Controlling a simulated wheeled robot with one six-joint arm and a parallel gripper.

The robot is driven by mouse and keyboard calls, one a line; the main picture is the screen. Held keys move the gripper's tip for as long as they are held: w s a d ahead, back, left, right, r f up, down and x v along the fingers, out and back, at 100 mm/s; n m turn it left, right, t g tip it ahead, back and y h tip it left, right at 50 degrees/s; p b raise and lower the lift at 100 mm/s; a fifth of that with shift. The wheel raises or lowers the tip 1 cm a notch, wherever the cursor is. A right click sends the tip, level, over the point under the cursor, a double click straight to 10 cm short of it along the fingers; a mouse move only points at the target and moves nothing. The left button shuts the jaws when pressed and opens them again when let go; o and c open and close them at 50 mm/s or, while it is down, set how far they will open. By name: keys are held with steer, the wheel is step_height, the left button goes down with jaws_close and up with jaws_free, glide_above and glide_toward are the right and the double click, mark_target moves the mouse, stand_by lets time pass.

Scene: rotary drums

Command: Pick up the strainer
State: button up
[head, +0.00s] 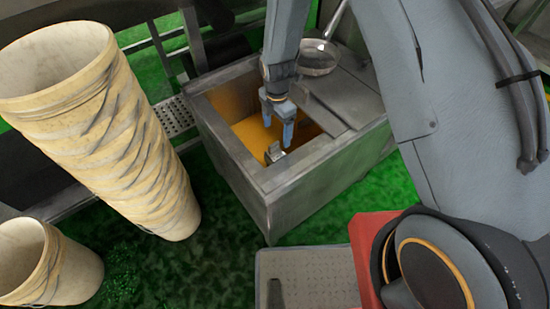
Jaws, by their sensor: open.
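The strainer (318,58) is a round, shallow metal bowl with a thin handle (336,20) rising up and to the right. It lies at the back of the grey metal tank (238,178), by its top edge. My gripper (278,128) hangs fingers-down over the tank's orange-filled opening, nearer to me than the strainer and apart from it. Its fingers are open, with nothing seen between them. The handle's upper end runs to the top of the picture, near my arm.
Flat metal plates (341,96) cover the tank's right part. A tall stack of cream buckets (125,140) and a shorter one (62,265) stand at left on green floor.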

steer(key=b, duration=1.3)
glide_toward(275, 153)
steer(key=f, duration=0.5)
steer(key=shift+d+f, duration=0.15)
steer(key=shift+d, duration=0.1)
steer(key=shift+w+a+f, duration=0.1)
steer(key=shift+f, duration=1.85)
steer(key=shift+a+f, duration=0.1)
steer(key=shift+f, duration=1.8)
steer(key=c, duration=1.2)
steer(key=shift+r, duration=0.1)
steer(key=shift+c, duration=0.2)
